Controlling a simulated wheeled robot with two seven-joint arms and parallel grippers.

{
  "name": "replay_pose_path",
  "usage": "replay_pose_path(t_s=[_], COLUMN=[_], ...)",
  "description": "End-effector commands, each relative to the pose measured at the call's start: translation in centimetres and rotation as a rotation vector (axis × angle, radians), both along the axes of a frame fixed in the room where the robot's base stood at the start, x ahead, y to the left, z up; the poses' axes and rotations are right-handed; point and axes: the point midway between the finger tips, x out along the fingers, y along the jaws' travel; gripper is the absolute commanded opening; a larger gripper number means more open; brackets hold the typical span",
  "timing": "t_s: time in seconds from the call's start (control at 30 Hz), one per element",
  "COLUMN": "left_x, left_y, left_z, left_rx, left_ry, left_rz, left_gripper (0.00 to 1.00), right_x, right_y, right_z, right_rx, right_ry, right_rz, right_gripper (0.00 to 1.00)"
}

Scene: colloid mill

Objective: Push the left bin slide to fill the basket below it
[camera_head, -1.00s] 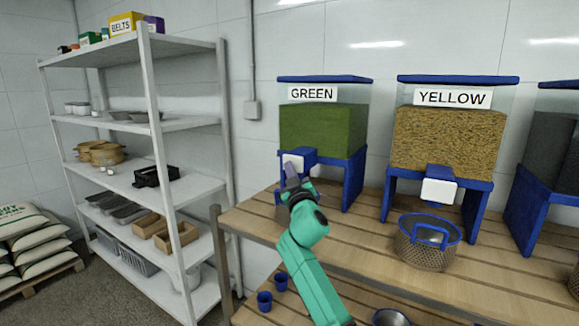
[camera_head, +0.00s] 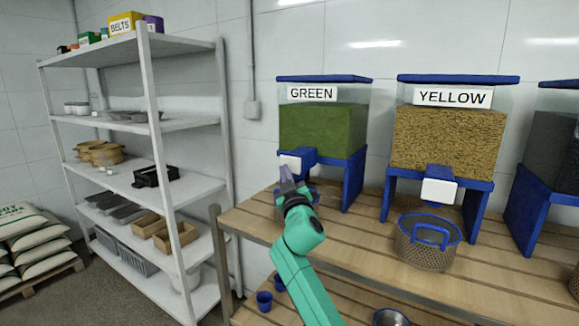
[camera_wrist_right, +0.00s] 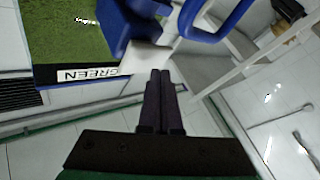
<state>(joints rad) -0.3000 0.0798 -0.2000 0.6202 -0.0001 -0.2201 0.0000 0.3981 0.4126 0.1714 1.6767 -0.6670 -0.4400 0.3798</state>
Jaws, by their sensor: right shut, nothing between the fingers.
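The left bin (camera_head: 323,128) is labelled GREEN and holds green material on a blue stand. Its white slide plate (camera_head: 290,165) sits on a blue block at the bin's lower front. My right gripper (camera_head: 285,173) is shut and empty, its fingertips just under and close to the plate; contact is unclear. In the right wrist view the shut fingers (camera_wrist_right: 161,76) point at the white plate (camera_wrist_right: 143,57). The basket (camera_head: 280,207) below the bin is mostly hidden behind my gripper. Its fill is not visible. My left gripper is not in view.
The YELLOW bin (camera_head: 447,142) stands to the right, with a mesh basket (camera_head: 425,252) in front on the wooden table (camera_head: 360,235). A dark bin (camera_head: 556,130) is at the right edge. A white shelf rack (camera_head: 150,120) stands at left.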

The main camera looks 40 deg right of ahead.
Motion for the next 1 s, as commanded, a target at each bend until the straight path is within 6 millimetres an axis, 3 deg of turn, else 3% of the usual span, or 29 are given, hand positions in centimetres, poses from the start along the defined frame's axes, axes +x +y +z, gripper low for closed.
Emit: replay_pose_path(t_s=[0.3, 0.73, 1.0], left_x=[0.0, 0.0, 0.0], left_y=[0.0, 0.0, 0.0], left_z=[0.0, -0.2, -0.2], left_rx=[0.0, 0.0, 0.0], left_ry=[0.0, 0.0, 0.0], left_rz=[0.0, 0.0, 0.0], left_gripper=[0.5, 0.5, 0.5], right_x=[0.0, -1.2, -1.5], right_y=[0.3, 4.3, 4.9], right_z=[0.0, 0.0, 0.1], right_rx=[-0.001, -0.001, -0.001], right_ry=[0.0, -0.002, -0.001], right_rz=[0.001, 0.003, 0.0], right_gripper=[0.0, 0.0, 0.0])
